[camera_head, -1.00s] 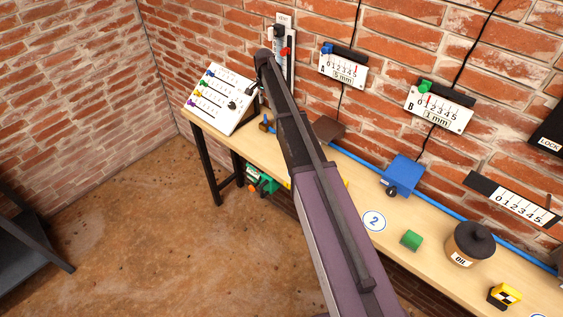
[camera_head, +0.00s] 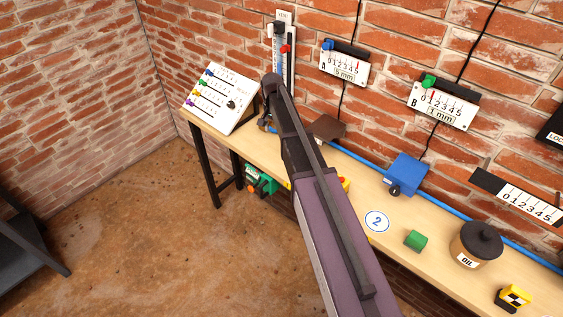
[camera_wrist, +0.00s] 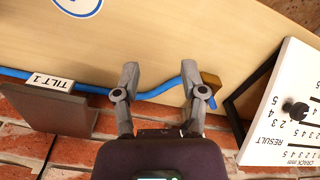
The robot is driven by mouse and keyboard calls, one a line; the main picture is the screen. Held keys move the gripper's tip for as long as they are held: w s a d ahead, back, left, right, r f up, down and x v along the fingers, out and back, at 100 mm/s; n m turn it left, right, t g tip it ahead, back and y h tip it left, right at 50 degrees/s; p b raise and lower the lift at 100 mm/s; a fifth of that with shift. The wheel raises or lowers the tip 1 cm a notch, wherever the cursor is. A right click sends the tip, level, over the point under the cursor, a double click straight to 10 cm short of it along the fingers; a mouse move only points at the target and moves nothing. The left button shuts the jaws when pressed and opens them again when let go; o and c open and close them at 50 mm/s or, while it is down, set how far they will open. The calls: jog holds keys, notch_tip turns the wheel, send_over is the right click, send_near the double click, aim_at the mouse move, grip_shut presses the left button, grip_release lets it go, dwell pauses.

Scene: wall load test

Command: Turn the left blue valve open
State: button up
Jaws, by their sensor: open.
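A blue pipe (camera_wrist: 152,94) runs along the back of the wooden bench and ends at a small brass fitting (camera_wrist: 210,80) with a short blue tip below it. It is the only valve-like part I make out near my gripper; a blue handle is not clear. In the head view the brass fitting (camera_head: 263,124) is partly covered by my arm. My gripper (camera_wrist: 159,78) is open, its fingers spread above the pipe, with the brass fitting just right of the right finger. Nothing is between the fingertips except pipe and bench behind.
A dark plate labelled TILT 1 (camera_wrist: 62,108) stands left of my gripper in the wrist view. A white sloped RESULT panel (camera_wrist: 288,105) is at right.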

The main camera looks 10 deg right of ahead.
jog(key=s+f+n+b, duration=0.3)
jog(key=s, duration=1)
jog(key=shift+s+f, duration=0.2)
jog(key=shift+f, duration=0.1)
jog(key=s+n, duration=0.3)
jog(key=s, duration=1.1)
jog(key=shift+s+n, duration=0.2)
jog(key=shift+n, duration=0.1)
jog(key=shift+d, duration=0.1)
